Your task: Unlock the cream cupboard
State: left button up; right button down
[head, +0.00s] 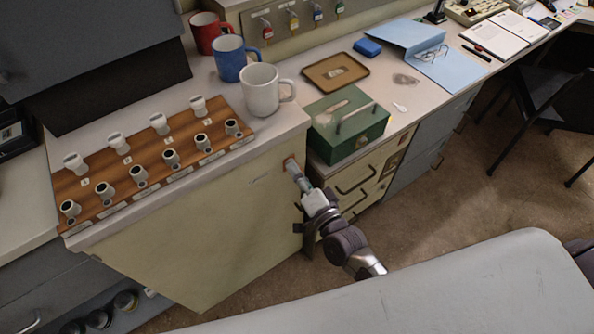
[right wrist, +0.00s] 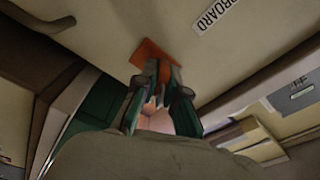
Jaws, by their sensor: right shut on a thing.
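The cream cupboard (head: 200,235) stands below the counter, its pale front facing me. In the right wrist view its front (right wrist: 130,22) fills the top and bears a label (right wrist: 215,14) ending in "BOARD". My right gripper (head: 293,168) is at the cupboard's upper right corner. It is shut on a small orange tag (right wrist: 152,52), which sits close against the cupboard front. Whether a key goes into a lock there is hidden by the fingers. My left gripper is not in view.
A wooden board (head: 95,160) with several white knobs and a white mug (head: 262,92) stand on the counter above. Colored key tags (head: 292,22) hang behind. Cream drawers (head: 360,180) stand to the right.

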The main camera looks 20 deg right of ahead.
jog(key=shift+w+r+m, duration=0.1)
jog(key=shift+r+m, duration=0.25)
jog(key=shift+m, duration=0.35)
jog(key=m, duration=0.4)
jog(key=shift+m+p, duration=0.3)
jog(key=shift+p, duration=0.1)
jog(key=c, duration=1.2)
grip_release()
jog(key=shift+w+a+f, duration=0.1)
jog(key=shift+a, duration=0.05)
jog(key=shift+o, duration=0.2)
jog(key=shift+f, duration=0.15)
jog(key=p+v, duration=0.1)
jog(key=v, duration=0.6)
